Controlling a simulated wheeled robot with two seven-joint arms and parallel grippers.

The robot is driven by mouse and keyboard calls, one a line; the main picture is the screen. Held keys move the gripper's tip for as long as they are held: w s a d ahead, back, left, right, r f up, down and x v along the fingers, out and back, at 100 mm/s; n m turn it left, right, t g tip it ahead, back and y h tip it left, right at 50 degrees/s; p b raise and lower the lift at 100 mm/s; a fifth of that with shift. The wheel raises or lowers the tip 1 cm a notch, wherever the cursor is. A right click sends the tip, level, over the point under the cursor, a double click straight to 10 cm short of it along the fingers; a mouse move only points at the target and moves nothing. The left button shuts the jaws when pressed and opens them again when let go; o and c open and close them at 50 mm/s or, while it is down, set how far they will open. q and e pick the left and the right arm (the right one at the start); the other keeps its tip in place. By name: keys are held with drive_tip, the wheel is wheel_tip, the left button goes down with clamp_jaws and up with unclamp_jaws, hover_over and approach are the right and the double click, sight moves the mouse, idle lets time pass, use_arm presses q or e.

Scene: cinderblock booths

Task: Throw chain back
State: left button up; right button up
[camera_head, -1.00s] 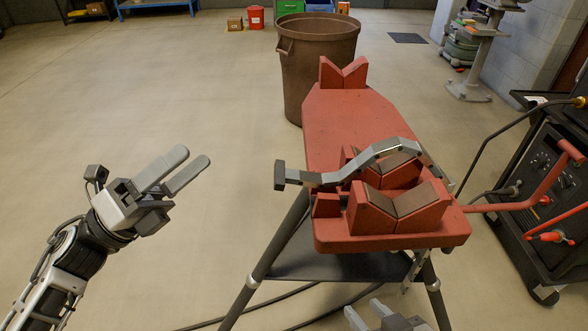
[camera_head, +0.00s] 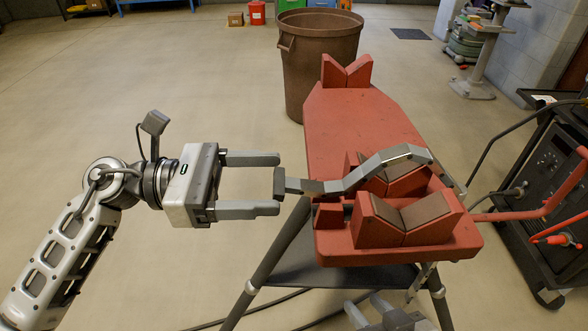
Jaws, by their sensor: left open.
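The chain (camera_head: 372,171) is a grey segmented strip with a squared end piece. It lies across the red V-blocks of the red stand (camera_head: 350,118), and its left end sticks out past the stand's left edge. Its other end hangs down at the stand's right side, mostly hidden behind the V-blocks. My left gripper (camera_head: 279,184) is open, pointing right, with its fingertips above and below the chain's left end in the picture. I cannot tell whether they touch it. My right gripper (camera_head: 372,312) is at the bottom edge, low by the stand's legs, partly cut off.
A brown bin (camera_head: 310,75) stands behind the stand. A dark welding machine (camera_head: 540,175) with red handles and cables is close on the right. Cables lie on the floor under the stand. The floor at left is clear.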

use_arm(q)
drive_tip(key=shift+d+p, duration=0.35)
drive_tip(key=shift+d, duration=2.05)
